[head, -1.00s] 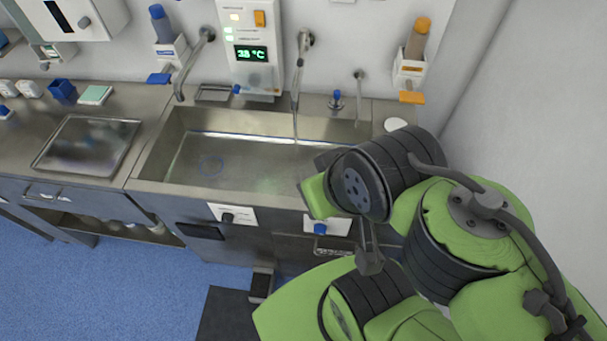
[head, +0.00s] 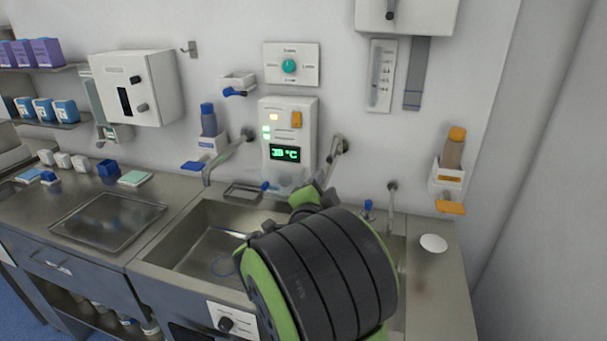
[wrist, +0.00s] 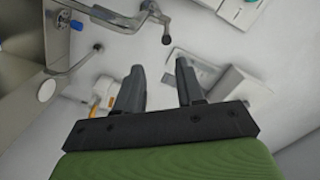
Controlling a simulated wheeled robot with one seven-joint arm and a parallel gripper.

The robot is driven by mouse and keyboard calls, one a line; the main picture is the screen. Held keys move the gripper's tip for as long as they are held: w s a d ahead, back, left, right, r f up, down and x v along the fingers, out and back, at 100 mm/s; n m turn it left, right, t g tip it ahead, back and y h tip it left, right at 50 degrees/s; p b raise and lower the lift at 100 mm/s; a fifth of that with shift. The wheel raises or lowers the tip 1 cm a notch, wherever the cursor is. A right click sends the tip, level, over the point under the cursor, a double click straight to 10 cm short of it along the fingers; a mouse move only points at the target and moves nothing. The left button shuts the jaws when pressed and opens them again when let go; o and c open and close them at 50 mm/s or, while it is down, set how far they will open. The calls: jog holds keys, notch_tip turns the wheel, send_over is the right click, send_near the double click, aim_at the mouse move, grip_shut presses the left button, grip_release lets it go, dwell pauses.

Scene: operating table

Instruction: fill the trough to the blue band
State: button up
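The steel trough (head: 178,247) is set in the counter in the head view. My arm covers its right half, so the water level and most of the wall are hidden. A tap (head: 340,146) on the wall behind the trough is partly covered by my arm. My gripper (wrist: 158,78) is open and empty in the wrist view, both fingers apart. There a metal tap with a lever (wrist: 165,37) is above the fingers, apart from them in the picture. In the head view the gripper cannot be made out clearly behind my arm.
A control panel (head: 286,130) reading 38 °C hangs behind the trough. A left spout (head: 228,155) and a thin right spout (head: 391,205) flank it. An orange-topped bottle (head: 454,148) is on the right wall. A tray (head: 105,222) lies on the left counter.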

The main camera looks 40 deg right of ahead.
aim_at(332, 156)
jog(key=p+x, duration=0.2)
jog(key=x, duration=0.3)
jog(key=p+x, duration=0.2)
jog(key=x, duration=0.3)
jog(key=r+p+x, duration=0.1)
jog(key=p+x, duration=0.1)
jog(key=x, duration=0.4)
jog(key=shift+w+a+r, duration=0.1)
jog(key=shift+a, duration=0.05)
jog(key=shift+c, duration=0.3)
grip_shut()
